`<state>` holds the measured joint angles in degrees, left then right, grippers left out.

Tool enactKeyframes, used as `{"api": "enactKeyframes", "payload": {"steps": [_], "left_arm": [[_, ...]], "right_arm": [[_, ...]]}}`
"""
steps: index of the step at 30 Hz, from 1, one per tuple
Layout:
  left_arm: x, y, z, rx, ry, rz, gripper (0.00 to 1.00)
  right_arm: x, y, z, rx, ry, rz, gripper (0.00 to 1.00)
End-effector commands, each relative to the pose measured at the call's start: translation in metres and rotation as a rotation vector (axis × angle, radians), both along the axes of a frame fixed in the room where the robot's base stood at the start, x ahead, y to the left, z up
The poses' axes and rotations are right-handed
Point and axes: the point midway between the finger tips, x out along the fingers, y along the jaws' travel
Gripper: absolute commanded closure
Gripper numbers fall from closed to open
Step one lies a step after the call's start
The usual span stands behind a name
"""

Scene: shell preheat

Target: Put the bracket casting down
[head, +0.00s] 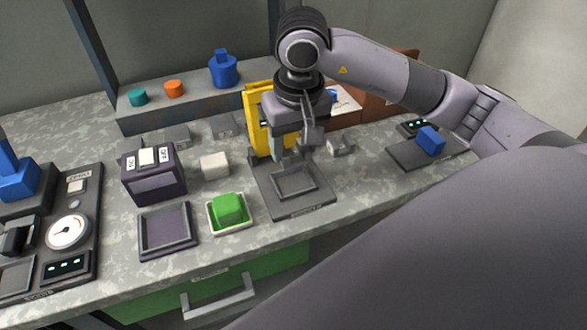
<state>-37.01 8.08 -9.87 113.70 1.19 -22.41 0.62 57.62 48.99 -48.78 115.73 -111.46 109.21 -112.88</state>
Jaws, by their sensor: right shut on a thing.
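My right gripper (298,146) points down over a dark grey plate (292,210) with a square raised frame. It is shut on a small grey piece, the bracket casting (297,153), which is largely hidden between the fingers. The casting seems to be just above the frame's far side; I cannot tell if it touches. A second light grey piece (341,146) lies on the bench just right of the gripper. My left gripper is not in view.
A yellow upright frame (257,118) stands close behind the gripper. To the left are a green block in a white tray (210,219), a white block (214,165), a dark box (153,184) and an empty square tray (167,243). A blue block (430,141) sits on a pad at right.

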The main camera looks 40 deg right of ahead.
Motion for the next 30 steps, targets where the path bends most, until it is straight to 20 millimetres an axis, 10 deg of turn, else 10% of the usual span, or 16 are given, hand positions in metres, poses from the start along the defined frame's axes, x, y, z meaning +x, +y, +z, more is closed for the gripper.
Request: {"api": "enactKeyframes", "payload": {"steps": [15,27,28,30], "left_arm": [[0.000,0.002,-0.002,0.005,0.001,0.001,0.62],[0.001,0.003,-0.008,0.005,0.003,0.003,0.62],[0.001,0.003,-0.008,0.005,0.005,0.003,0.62],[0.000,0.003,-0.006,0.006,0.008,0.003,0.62]], "right_arm": [[-0.001,0.000,-0.060,0.000,0.002,0.000,0.78],[0.000,0.000,-0.068,-0.001,-0.002,0.001,0.78],[0.000,0.000,-0.068,-0.001,-0.002,0.001,0.42],[0.000,0.000,-0.067,0.000,-0.001,0.001,0.20]]}}
